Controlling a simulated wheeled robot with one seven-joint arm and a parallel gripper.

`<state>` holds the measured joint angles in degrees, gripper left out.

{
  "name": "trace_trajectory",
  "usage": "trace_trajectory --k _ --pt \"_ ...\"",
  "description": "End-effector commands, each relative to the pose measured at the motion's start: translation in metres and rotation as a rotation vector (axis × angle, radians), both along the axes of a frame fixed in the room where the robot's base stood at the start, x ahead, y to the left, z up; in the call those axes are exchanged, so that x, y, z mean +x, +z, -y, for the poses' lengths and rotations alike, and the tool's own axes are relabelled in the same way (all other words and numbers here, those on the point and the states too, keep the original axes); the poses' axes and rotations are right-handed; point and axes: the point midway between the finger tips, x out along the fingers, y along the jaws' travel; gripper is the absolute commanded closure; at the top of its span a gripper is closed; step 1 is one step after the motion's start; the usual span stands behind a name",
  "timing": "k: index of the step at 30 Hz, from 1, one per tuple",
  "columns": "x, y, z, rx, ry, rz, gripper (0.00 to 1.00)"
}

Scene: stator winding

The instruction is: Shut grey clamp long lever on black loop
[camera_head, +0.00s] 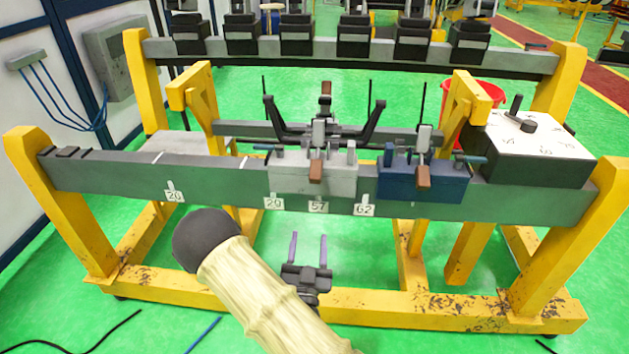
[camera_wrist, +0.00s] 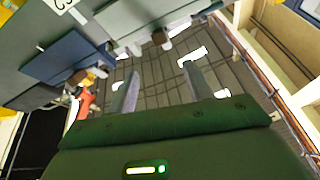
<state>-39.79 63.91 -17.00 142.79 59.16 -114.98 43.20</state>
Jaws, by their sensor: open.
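The grey clamp (camera_head: 286,180) sits on the front grey beam, near its middle. A brown-tipped lever (camera_head: 315,172) hangs at its front, and another brown tip (camera_head: 326,88) stands up behind it; I cannot tell which is the long lever. The black loop (camera_head: 370,122) arches behind the clamp, its arms spreading to both sides; its contact with the clamp is unclear. My gripper (camera_head: 308,250) is open and empty, below and in front of the beam, apart from the clamp.
A blue clamp (camera_head: 425,183) sits right of the grey one, with its own brown-tipped lever. A black box with a white top (camera_head: 530,150) stands on the beam's right end. Yellow posts (camera_head: 62,205) hold the beam. Thin black rods stand upright around the clamps.

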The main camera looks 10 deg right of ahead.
Motion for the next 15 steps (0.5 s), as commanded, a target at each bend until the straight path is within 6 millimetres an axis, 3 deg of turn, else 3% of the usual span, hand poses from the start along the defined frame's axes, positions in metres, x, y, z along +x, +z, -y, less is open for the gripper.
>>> trace_trajectory --k 8,15 --pt "0.025 0.014 0.01 0.003 -0.004 0.004 0.49" --pt "0.063 0.029 0.02 0.003 -0.002 0.005 0.49"
